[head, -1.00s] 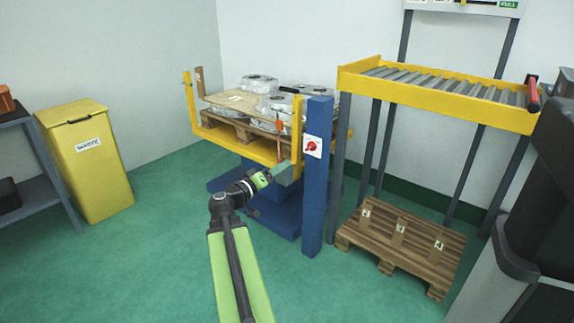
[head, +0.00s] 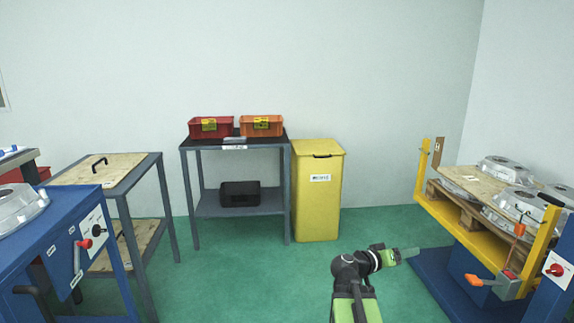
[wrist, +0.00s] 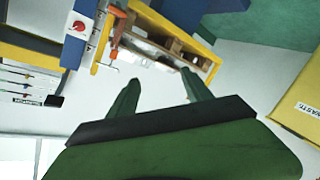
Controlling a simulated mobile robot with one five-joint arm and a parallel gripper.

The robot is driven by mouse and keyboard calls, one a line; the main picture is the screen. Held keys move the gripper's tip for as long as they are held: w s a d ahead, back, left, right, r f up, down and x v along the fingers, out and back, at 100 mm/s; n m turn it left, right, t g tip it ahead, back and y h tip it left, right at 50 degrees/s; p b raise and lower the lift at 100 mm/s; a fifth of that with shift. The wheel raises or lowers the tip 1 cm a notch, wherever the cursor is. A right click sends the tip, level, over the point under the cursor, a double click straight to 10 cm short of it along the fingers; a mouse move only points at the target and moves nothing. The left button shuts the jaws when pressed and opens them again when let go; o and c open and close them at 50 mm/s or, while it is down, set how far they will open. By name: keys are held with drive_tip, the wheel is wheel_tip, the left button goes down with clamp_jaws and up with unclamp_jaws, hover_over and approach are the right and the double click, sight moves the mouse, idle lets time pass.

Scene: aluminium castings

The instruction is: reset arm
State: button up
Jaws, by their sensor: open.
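My gripper (head: 406,253) is at the end of my green and black arm, low over the green floor in the head view. It is in front of the yellow bin and left of the blue lift table. In the wrist view its two green fingers (wrist: 160,78) stand apart with nothing between them. The lift's yellow frame (wrist: 102,42) and its load show beyond the fingers, apart from them.
The lift's yellow frame (head: 462,238) holds a pallet with castings (head: 507,170) at right. A yellow bin (head: 317,200) stands beside a grey shelf (head: 187,144) with red and orange crates. A blue machine (head: 60,235) is at left. The middle floor is clear.

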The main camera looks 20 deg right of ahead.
drive_tip(key=w+a+f+n+t+y+p, duration=0.1)
drive_tip(key=w+a+f+n+y+p, duration=0.2)
drive_tip(key=a, duration=1)
drive_tip(key=w+a+f+n+y+p, duration=0.1)
drive_tip(key=w+a+f+y, duration=0.4)
drive_tip(key=a, duration=0.9)
drive_tip(key=s+a+f+n+g+y, duration=0.2)
drive_tip(key=s+a+f+n+y, duration=0.15)
drive_tip(key=a, duration=0.55)
drive_tip(key=s+a+f+n+g+y, duration=0.1)
drive_tip(key=s+a+f+n+y, duration=0.2)
drive_tip(key=a, duration=0.6)
wheel_tip(320, 180, up, 39)
drive_tip(key=m+y+p, duration=0.1)
drive_tip(key=p, duration=3.7)
drive_tip(key=shift+s+d+f+m, duration=0.2)
drive_tip(key=shift+s+d+m, duration=0.15)
drive_tip(key=shift+s, duration=0.1)
drive_tip(key=shift+f, duration=0.15)
drive_tip(key=shift+c, duration=0.5)
